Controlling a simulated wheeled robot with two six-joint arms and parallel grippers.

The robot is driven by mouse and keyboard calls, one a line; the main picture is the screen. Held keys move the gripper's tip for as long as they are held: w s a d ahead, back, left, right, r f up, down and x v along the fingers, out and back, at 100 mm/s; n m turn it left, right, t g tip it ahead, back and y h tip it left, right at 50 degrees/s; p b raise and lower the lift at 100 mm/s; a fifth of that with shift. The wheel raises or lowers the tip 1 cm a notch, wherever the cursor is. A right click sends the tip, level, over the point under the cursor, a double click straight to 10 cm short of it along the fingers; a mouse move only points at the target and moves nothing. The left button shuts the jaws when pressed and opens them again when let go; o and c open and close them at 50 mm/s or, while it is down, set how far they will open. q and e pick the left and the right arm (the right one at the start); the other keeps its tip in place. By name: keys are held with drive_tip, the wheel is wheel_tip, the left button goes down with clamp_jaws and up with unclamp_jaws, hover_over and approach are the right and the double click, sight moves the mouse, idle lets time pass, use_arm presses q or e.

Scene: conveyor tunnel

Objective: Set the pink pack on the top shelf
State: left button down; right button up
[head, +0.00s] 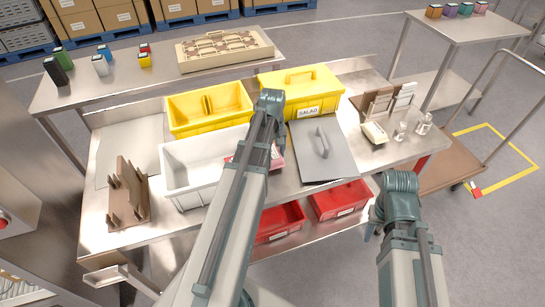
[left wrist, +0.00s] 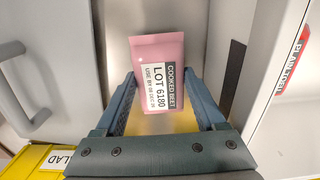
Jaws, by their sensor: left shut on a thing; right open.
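The pink pack (left wrist: 155,75) has a dark label reading COOKED BEET and a white one reading LOT 6180. In the left wrist view my left gripper (left wrist: 163,95) is shut on it, one finger at each side. In the head view the pack (head: 277,158) shows only partly beside my left gripper (head: 270,140), whose arm hides the rest. It is between the white bin (head: 190,170) and the grey lid (head: 325,160). My right gripper (head: 372,215) is open, low at the bench's front right.
A yellow tub (head: 190,128) and a lidded yellow box marked SALAD (head: 310,80) stand behind. Brown racks (head: 128,205) stand at the left and right. Small bottles (head: 423,125) stand at the right end. Red bins (head: 340,198) are below. A trolley (head: 450,160) stands right.

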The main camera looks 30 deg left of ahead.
sight(273, 154)
use_arm(q)
drive_tip(key=shift+r, duration=0.1)
drive_tip(key=shift+c, duration=1.2)
unclamp_jaws()
wheel_tip(273, 154, up, 12)
drive_tip(key=p, duration=1.2)
drive_tip(key=shift+d, duration=0.1)
